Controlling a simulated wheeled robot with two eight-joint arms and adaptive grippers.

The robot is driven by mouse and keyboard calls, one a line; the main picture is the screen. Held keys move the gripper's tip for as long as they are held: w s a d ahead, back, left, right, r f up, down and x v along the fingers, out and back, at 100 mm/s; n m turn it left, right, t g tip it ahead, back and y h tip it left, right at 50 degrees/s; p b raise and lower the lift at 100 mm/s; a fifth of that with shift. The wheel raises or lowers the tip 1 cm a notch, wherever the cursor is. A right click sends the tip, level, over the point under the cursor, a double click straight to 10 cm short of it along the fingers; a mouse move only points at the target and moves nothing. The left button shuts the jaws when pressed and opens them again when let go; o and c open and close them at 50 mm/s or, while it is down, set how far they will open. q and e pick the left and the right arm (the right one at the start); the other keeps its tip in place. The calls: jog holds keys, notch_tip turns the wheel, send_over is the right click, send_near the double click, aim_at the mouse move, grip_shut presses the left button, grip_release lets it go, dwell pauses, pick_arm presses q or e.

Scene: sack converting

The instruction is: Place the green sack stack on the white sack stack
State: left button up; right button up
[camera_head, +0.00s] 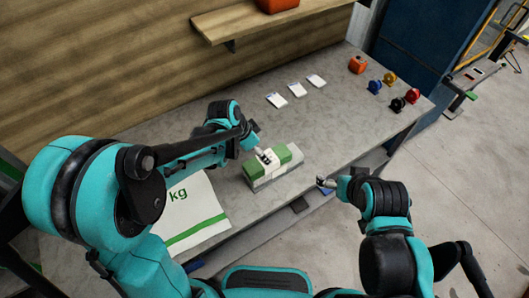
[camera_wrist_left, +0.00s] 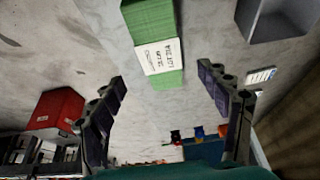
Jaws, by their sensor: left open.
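A green sack stack with a white label (camera_head: 253,171) lies on the bench in the head view. In the left wrist view the green stack (camera_wrist_left: 150,18) runs in from the top edge, its printed white label facing the camera. Pale white-grey material (camera_head: 276,179) shows along its front side and right end; I cannot tell whether this is the white sack stack. My left gripper (camera_head: 264,156) is over the label; in the wrist view its fingers (camera_wrist_left: 160,82) are spread, with the stack's end ahead between them. My right gripper (camera_head: 326,183) is by the bench's front edge, too small to read.
A large white sack with a green stripe (camera_head: 205,210) lies flat left of the stack. Several white packs (camera_head: 296,89), an orange box (camera_head: 357,65) and coloured spools (camera_head: 390,79) stand farther back. A wooden shelf (camera_head: 250,22) overhangs the back. Bare bench surrounds the stack's right side.

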pick_arm(q)
jog(key=s+a+r+n+t+y, duration=0.3)
jog(key=s+a+r+n, duration=0.7)
jog(key=s, duration=0.5)
jog(key=a+r+t, duration=0.1)
jog(key=a, duration=0.1)
jog(key=shift+s+a+n+y+p, duration=0.15)
jog(key=shift+a+n+y+p, duration=0.15)
jog(key=shift+a+n+y, duration=0.1)
jog(key=shift+d+f, duration=0.1)
